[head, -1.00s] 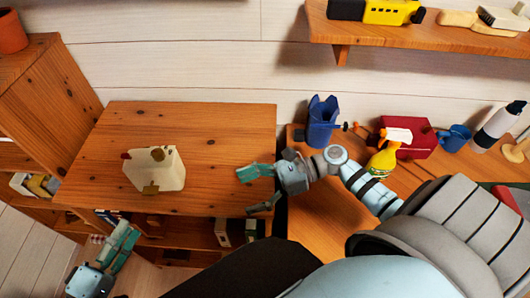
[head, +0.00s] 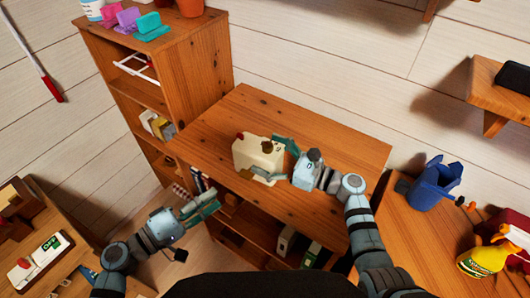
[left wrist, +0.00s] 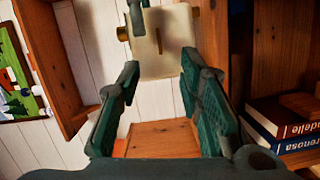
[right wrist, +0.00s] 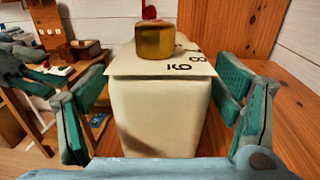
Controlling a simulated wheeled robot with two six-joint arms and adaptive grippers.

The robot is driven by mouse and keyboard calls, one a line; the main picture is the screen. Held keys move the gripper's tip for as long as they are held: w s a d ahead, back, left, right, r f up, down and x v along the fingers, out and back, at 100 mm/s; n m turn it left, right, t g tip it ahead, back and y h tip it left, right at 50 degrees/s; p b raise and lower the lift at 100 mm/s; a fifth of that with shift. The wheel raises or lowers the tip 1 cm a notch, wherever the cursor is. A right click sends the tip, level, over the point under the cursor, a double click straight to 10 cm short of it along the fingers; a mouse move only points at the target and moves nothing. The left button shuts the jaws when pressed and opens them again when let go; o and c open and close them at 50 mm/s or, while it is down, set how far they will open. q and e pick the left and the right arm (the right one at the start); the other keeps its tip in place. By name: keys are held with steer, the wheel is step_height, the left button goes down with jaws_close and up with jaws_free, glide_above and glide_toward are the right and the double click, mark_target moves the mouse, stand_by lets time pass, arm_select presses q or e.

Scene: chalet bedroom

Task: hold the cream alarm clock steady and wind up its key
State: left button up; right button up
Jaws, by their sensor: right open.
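The cream alarm clock (head: 252,158) is a boxy body with a red button on top and brass-coloured knobs. It rests on the wooden desk. In the right wrist view the clock (right wrist: 158,115) stands between the two fingers of my right gripper (head: 277,162), which is open around it; a brass knob (right wrist: 154,40) and numerals show. My left gripper (head: 200,207) is open and empty, below and left of the clock, off the desk's front edge. In the left wrist view the clock (left wrist: 172,55) is ahead, partly covered by a right finger. I cannot tell which brass part is the key.
The desk top (head: 335,155) is clear right of the clock. A tall shelf (head: 190,65) stands at its left. A blue cup (head: 433,187) and a yellow spray bottle (head: 480,262) stand on the right table.

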steer(key=shift+w+a, duration=0.3)
steer(key=shift+a, duration=0.35)
steer(key=shift+c, duration=0.5)
